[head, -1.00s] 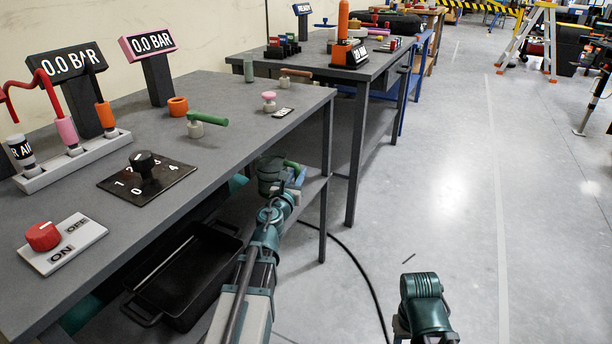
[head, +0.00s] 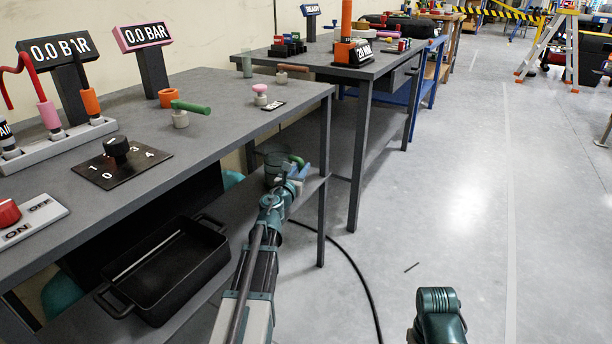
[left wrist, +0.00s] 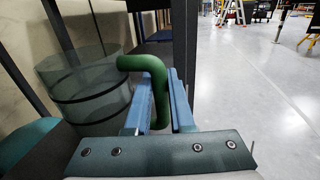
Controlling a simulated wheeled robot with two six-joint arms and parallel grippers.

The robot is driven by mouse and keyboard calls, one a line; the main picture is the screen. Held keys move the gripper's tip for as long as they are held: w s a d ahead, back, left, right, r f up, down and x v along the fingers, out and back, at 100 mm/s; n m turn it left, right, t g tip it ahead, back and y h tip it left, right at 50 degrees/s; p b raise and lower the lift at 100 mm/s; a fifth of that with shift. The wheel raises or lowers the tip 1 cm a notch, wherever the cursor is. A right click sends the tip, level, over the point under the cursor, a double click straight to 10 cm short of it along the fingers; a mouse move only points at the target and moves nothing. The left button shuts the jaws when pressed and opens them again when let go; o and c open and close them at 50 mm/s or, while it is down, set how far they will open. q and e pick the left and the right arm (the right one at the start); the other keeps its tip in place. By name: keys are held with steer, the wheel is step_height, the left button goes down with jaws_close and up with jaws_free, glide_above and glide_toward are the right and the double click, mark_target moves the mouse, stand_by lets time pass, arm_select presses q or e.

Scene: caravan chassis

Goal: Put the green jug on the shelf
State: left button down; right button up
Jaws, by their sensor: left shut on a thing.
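The green jug has a see-through, green-tinted body (head: 277,166) and a solid green handle (head: 297,160). It looks upright at the right end of the lower shelf (head: 243,207), under the near workbench; I cannot tell whether its base touches the shelf. My left gripper (head: 294,174) is shut on the handle, on the aisle side of the jug. In the left wrist view the blue fingers (left wrist: 159,104) lie either side of the handle (left wrist: 158,78), with the jug body (left wrist: 85,90) to their left.
A black tray with handles (head: 170,270) stands on the shelf left of the jug. The workbench top (head: 215,150) and a leg (head: 323,200) lie close around my left arm. A black cable (head: 350,255) runs over the floor.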

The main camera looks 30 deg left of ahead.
arm_select(q)
steer(key=shift+f, duration=0.15)
steer(key=c, duration=0.8)
jaws_free()
steer(key=shift+s+r, duration=0.15)
steer(key=shift+r, duration=0.1)
steer(key=s, duration=0.4)
steer(key=s+d, duration=0.1)
steer(key=s, duration=0.6)
steer(key=shift+s+d, duration=0.2)
steer(key=shift+s, duration=0.2)
